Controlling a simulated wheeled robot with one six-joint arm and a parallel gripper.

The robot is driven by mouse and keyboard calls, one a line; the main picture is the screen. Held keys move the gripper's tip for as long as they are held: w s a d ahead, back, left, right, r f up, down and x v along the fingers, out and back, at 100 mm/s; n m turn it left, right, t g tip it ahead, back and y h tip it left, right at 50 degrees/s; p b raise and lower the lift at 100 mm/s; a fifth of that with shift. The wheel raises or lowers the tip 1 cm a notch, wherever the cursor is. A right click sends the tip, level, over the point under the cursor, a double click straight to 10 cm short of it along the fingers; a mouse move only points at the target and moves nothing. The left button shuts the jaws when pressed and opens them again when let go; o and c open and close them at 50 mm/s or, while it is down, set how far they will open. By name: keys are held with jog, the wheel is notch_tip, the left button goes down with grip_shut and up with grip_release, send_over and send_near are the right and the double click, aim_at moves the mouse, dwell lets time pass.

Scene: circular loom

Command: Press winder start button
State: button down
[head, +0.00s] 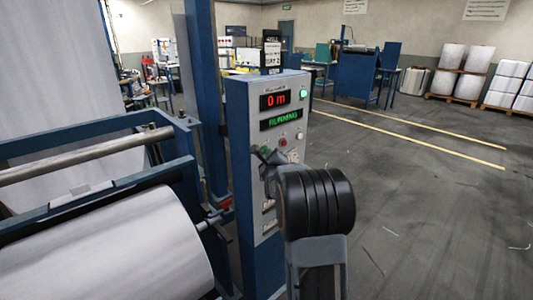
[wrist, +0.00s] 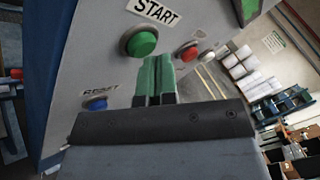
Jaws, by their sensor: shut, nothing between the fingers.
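The green round start button (wrist: 139,42) shows in the wrist view, on a grey panel face below a tilted START label (wrist: 155,12). My gripper (wrist: 157,64) is shut and empty, its green fingertips together just below and to the right of this button in the picture. I cannot tell whether they touch the panel; they do not cover the button's middle. In the head view the panel stands on a blue and grey control cabinet (head: 250,107), and my arm hides its lower middle, including the start button.
A red button (wrist: 188,52) and a blue button (wrist: 97,104) by a RESET label flank my fingers. The cabinet has a red "0 m" display (head: 275,100) and a lit green lamp (head: 303,95). A large white roll (head: 110,250) is at left. Floor at right is open.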

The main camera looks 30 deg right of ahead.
jog(key=shift+s, duration=0.15)
jog(key=shift+s+d+b, duration=0.15)
jog(key=shift+s+b, duration=0.55)
jog(key=shift+s+d+b, duration=0.25)
jog(key=shift+s+b, duration=0.3)
jog(key=shift+s, duration=0.7)
jog(key=shift+s+d+b, duration=0.2)
jog(key=shift+s+b, duration=0.3)
jog(key=shift+s, duration=0.7)
